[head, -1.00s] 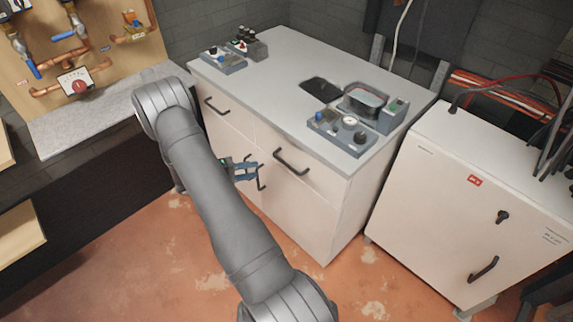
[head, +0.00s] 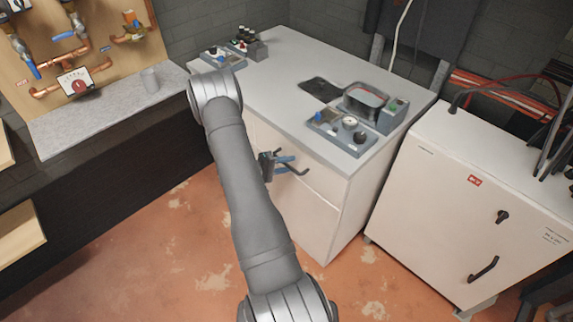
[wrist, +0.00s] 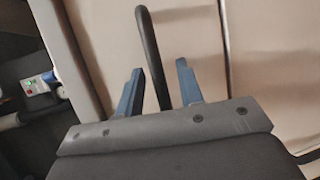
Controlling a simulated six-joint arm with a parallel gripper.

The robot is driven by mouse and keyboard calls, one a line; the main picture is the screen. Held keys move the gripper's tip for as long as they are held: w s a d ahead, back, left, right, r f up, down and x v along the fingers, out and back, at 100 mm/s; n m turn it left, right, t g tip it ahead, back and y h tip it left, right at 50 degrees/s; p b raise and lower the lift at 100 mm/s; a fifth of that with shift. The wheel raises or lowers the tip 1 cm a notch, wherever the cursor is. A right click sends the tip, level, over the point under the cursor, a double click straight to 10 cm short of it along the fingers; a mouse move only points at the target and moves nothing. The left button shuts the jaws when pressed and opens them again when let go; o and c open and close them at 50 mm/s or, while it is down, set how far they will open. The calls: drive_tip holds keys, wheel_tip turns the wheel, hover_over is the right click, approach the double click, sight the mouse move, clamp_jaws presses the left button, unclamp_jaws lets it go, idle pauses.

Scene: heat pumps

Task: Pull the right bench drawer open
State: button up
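The right bench drawer (head: 325,185) is in the upper right of the pale bench front and looks closed. Its dark bar handle (head: 301,169) is partly hidden by my gripper (head: 284,164) in the head view. In the wrist view, my gripper (wrist: 158,70) is open, with one blue finger on each side of the dark handle (wrist: 146,40). Gaps show between the handle and both fingers, so it is not clamped. My arm hides the left part of the bench front in the head view.
Control boxes (head: 342,131), a dark flat device (head: 320,88) and a tray-like unit (head: 365,99) stand on the bench top (head: 285,75). A white cabinet (head: 470,200) stands close on the right. Open floor (head: 195,250) lies in front of the bench.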

drive_tip(key=shift+c, duration=0.2)
clamp_jaws()
drive_tip(key=s+a, duration=2.2)
drive_tip(key=shift+s+a, duration=0.2)
drive_tip(key=shift+o, duration=0.2)
unclamp_jaws()
drive_tip(key=v, duration=1.7)
drive_tip(key=shift+a, duration=0.2)
